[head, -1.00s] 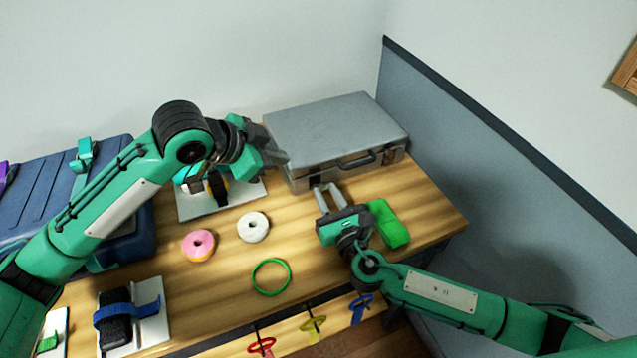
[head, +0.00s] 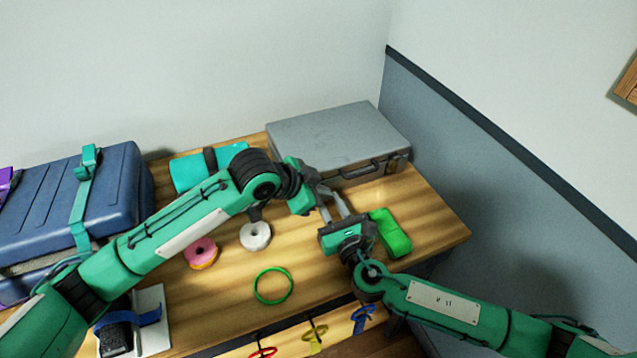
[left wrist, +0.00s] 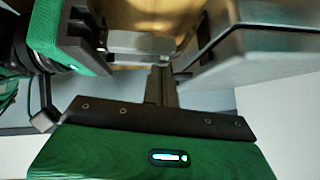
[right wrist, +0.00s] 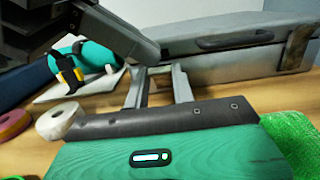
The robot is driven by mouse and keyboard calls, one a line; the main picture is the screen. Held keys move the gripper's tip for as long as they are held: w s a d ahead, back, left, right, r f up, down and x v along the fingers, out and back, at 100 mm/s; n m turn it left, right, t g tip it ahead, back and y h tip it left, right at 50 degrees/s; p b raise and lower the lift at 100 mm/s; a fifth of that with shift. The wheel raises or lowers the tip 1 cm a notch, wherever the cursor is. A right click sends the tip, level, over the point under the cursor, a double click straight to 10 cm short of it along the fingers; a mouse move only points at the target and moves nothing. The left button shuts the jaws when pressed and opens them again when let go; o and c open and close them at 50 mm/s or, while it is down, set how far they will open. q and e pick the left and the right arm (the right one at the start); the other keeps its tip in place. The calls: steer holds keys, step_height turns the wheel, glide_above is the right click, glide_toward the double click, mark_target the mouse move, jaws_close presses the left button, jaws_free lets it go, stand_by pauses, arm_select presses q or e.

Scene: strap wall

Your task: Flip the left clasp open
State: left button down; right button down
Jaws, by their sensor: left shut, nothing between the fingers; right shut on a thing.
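The grey case (head: 335,135) stands closed at the back right of the table, its handle (head: 362,170) facing front. Its left clasp is mostly hidden by my grippers. My left gripper (head: 318,186) is at the front left of the case; its fingers are together and empty in the left wrist view (left wrist: 162,80). My right gripper (head: 333,192) reaches to the left part of the case front. In the right wrist view (right wrist: 160,72) its fingertips lie one on each side of the left clasp area. The grip itself is hard to see behind my left gripper.
A green block (head: 390,233) lies right of my right gripper. A white ring (head: 255,236), a pink ring (head: 201,252) and a green hoop (head: 273,286) lie in front. A blue suitcase (head: 115,195) stands left, near a teal roll (head: 190,172). The wall is close behind.

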arm_select(q)
steer(key=shift+f, duration=0.35)
arm_select(e)
steer(key=shift+f, duration=0.15)
